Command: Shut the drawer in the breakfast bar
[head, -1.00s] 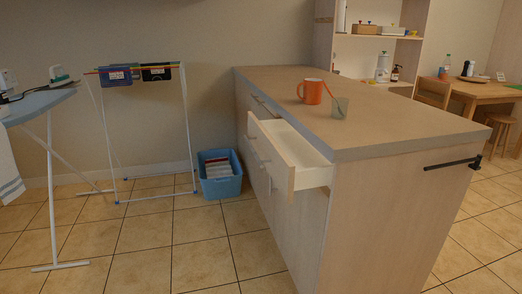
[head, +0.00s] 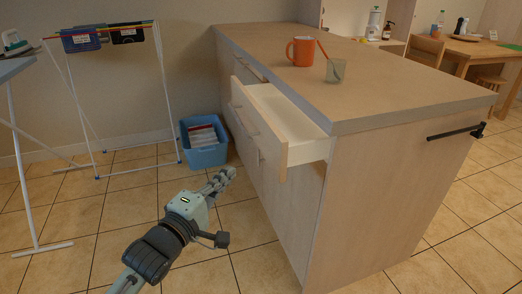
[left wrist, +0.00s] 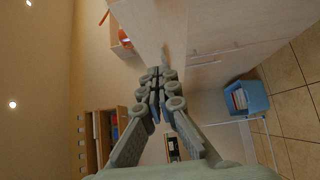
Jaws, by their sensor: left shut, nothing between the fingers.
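The breakfast bar (head: 400,100) is a pale wooden island with a grey-beige top. Its drawer (head: 290,118) is pulled out at the near end of the left side, its white inside showing and empty where visible. The drawer's wooden front (head: 259,128) faces left. My left gripper (head: 228,173) is shut and empty, out in front of the drawer, lower left of it in the head view and apart from it. In the left wrist view its closed fingers (left wrist: 160,76) point towards pale wooden panels of the bar. My right gripper is not in view.
An orange mug (head: 301,51) and a small glass (head: 335,70) stand on the bar top. A blue bin (head: 204,155) is on the floor by the bar's far end. A drying rack (head: 138,172) stands left. Tiled floor around my left arm is clear.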

